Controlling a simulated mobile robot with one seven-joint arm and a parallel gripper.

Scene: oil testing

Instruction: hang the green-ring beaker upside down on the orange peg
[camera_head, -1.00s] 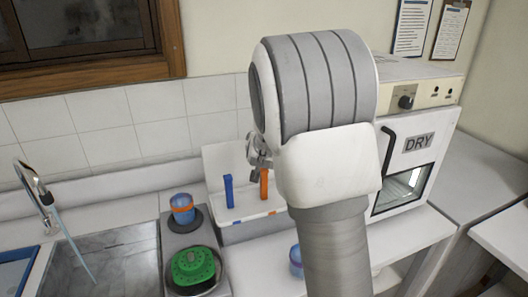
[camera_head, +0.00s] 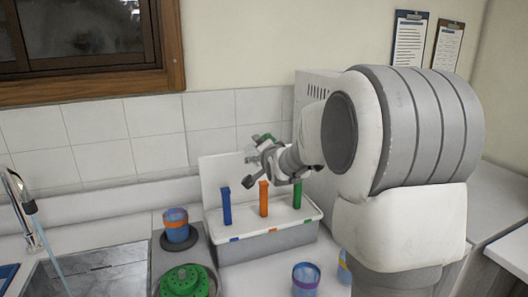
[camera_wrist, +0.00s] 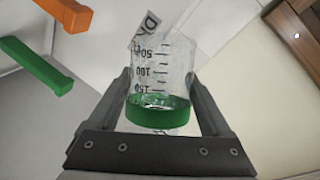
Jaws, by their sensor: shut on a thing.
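My gripper (camera_head: 262,160) is above the peg rack, close to the tops of the pegs. In the wrist view my gripper (camera_wrist: 160,90) is shut on the clear green-ring beaker (camera_wrist: 162,75), with one finger on each side near its green ring. A bit of its green also shows in the head view (camera_head: 264,138); the rest is too small to make out there. The orange peg (camera_head: 264,199) stands upright between the blue and green pegs and is bare. In the wrist view the orange peg (camera_wrist: 66,12) is at the upper left, apart from the beaker.
The blue peg (camera_head: 226,206) and green peg (camera_head: 297,195) are bare in the white rack (camera_head: 262,247). An orange-banded blue beaker (camera_head: 176,224) stands on a dark plate at left; a purple-ringed beaker (camera_head: 306,277) is in front. A green object (camera_head: 185,283) sits nearby.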

